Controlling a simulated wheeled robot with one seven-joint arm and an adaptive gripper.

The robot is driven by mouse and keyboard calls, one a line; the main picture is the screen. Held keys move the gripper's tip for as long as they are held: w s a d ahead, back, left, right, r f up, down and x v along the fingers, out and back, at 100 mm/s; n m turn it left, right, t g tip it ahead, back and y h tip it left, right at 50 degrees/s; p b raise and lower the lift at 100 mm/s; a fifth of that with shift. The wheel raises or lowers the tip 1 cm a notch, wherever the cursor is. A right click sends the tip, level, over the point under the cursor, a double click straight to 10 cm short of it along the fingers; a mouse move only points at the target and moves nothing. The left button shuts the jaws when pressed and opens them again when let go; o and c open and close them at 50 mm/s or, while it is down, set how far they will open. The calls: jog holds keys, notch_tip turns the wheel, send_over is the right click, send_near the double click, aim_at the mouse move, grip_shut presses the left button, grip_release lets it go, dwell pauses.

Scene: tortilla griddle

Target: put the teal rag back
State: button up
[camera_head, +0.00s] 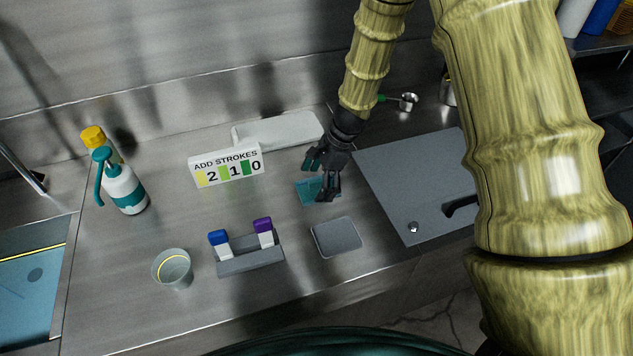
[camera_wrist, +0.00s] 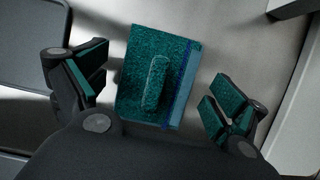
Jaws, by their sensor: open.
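The teal rag (camera_head: 308,192) lies on the steel counter, below and right of the sign and partly hidden by my gripper (camera_head: 321,181). In the wrist view the teal rag (camera_wrist: 133,95) is a folded square with a raised fold in its middle and a blue stripe near its right edge. My gripper (camera_wrist: 157,97) is open above it, one finger pair on each side of the rag. Nothing is held between the fingers. I cannot tell how far above the counter the fingertips are.
A grey square pad (camera_head: 337,237) lies just in front of the rag. A grey griddle plate (camera_head: 405,175) is to the right.

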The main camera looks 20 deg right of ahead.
jog(key=b+v, duration=0.2)
jog(key=v, duration=1)
jog(key=shift+r, duration=0.1)
